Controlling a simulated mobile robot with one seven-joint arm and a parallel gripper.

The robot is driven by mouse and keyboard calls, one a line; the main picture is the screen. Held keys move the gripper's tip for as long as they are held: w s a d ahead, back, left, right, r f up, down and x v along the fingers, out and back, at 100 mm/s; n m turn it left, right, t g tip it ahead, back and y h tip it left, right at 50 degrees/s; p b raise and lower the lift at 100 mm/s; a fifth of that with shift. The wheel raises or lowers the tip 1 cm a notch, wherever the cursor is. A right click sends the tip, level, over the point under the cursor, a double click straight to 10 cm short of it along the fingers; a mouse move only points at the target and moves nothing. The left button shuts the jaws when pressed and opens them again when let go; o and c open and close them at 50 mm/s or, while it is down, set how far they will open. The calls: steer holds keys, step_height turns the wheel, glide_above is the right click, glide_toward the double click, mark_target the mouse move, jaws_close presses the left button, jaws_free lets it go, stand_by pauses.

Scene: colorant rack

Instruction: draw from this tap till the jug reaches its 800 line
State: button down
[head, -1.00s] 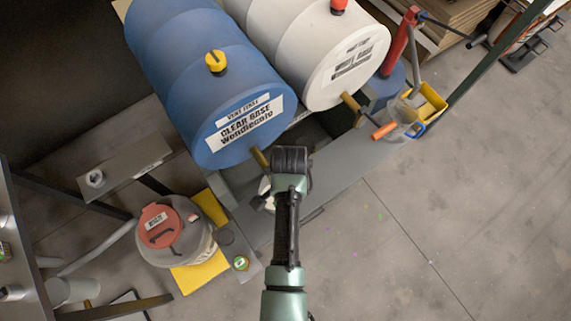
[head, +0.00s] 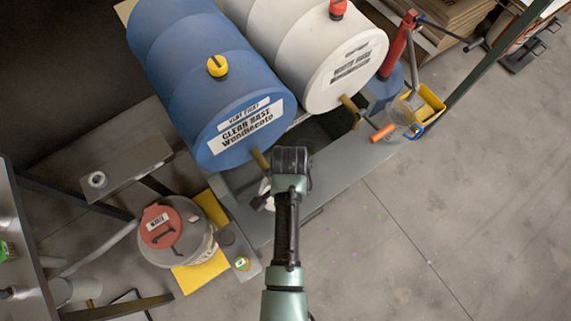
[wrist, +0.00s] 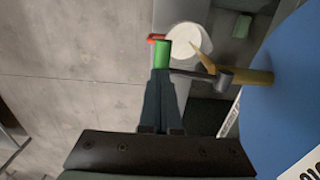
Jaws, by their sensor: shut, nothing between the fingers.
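The blue drum (head: 200,80) lies on its side, labelled "CLEAR BASE", with a yellow cap (head: 217,66) on top. Its brass tap (head: 260,158) points out from the front; the tap also shows in the wrist view (wrist: 252,76) with a dark grey lever (wrist: 200,74). My gripper (head: 291,160) is beside the tap, its shut, empty fingers (wrist: 162,58) near the lever; contact is unclear. A pale, round-topped vessel (wrist: 184,40), perhaps the jug, is below the tap, mostly hidden in the head view (head: 265,188). A tan streak (wrist: 206,62) is above it. No 800 line is readable.
A white drum (head: 315,60) with a red cap (head: 338,9) lies to the right. A clear container with an orange handle (head: 383,132) and a yellow tray (head: 432,102) are at right. A red-lidded bucket (head: 160,228) stands left. Floor at right is open.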

steer(key=shift+r+p, duration=0.7)
steer(key=shift+r, duration=0.4)
step_height(320, 180, up, 5)
steer(key=p, duration=0.5)
